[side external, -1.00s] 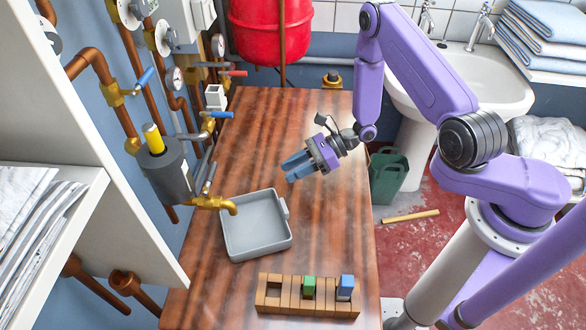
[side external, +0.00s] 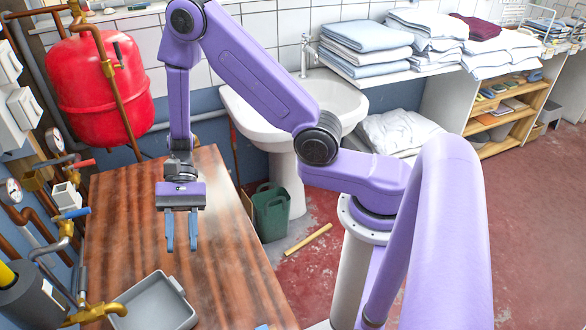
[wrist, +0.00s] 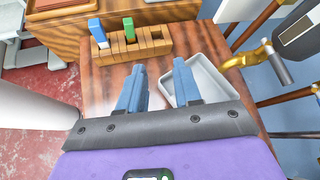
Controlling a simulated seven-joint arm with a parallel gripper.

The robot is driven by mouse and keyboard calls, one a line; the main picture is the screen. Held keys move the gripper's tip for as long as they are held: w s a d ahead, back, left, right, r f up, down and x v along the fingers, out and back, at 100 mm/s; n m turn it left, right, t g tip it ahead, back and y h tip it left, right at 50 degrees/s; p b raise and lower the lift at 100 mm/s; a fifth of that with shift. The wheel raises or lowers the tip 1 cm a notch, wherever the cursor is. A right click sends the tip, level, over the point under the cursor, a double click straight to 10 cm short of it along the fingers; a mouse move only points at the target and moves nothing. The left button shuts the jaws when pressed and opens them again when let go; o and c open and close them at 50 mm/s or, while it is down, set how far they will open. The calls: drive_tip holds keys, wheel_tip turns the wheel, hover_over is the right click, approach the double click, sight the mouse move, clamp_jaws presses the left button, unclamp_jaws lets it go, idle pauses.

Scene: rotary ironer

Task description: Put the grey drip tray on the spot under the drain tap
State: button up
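The grey drip tray (side external: 150,310) is a shallow, open tray on the brown wooden table, near the bottom edge of the side view. The brass drain tap (side external: 95,313) has its spout at the tray's left side; I cannot tell whether it is over the tray. In the wrist view the tray (wrist: 208,84) lies just right of my fingers, partly hidden by one, with the tap (wrist: 246,58) beyond it. My gripper (side external: 182,247) is above the table behind the tray, blue fingers apart and empty. No marked spot is visible.
A wooden rack (wrist: 130,47) with a green block and a blue block stands on the table beyond my fingers. Pipes and valves (side external: 68,215) line the table's left side. A white basin (side external: 300,110) and a green can (side external: 271,211) are past its right edge.

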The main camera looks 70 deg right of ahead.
drive_tip(key=s+d+r+n+t+h, duration=0.2)
drive_tip(key=s+d+r+n+h, duration=0.3)
drive_tip(key=s+d+n, duration=0.2)
drive_tip(key=s+d+r+n+t+h, duration=0.3)
drive_tip(key=s+d+r+n, duration=0.3)
drive_tip(key=s+n, duration=0.4)
drive_tip(key=shift+s+d+n+t+h, duration=0.45)
drive_tip(key=shift+n+h, duration=0.45)
drive_tip(key=shift+n, duration=1.5)
drive_tip(key=shift+w, duration=0.1)
